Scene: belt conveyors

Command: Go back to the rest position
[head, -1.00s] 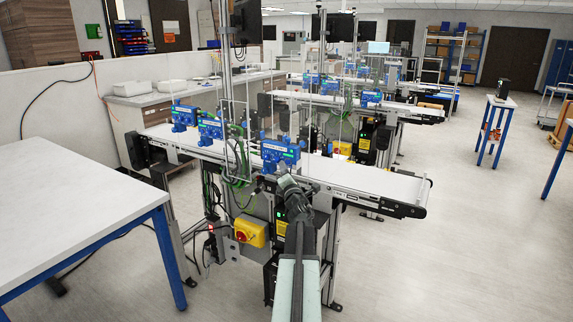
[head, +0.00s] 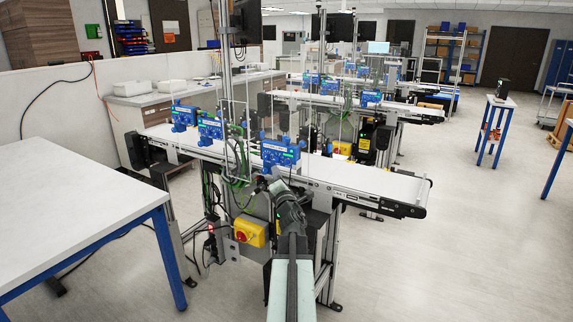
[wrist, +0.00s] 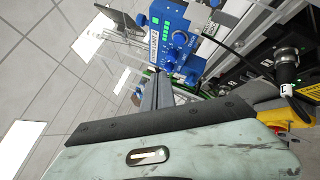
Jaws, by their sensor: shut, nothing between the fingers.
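My gripper shows in the wrist view (wrist: 156,88) as two dark fingers close together with nothing between them. It points toward a blue sensor module (wrist: 178,42) with green lights; the picture does not settle whether they touch. In the head view my gripper (head: 267,183) is small and dark, at the near edge of the closest conveyor (head: 350,182), just below the blue module (head: 281,153). My arm reaches out from the bottom centre of the head view.
A yellow switch box with a red knob (head: 250,231) is mounted under the conveyor, left of my arm. A white table with blue legs (head: 75,215) stands at the left. More conveyors (head: 375,108) stand behind. The floor at the right (head: 470,250) is clear.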

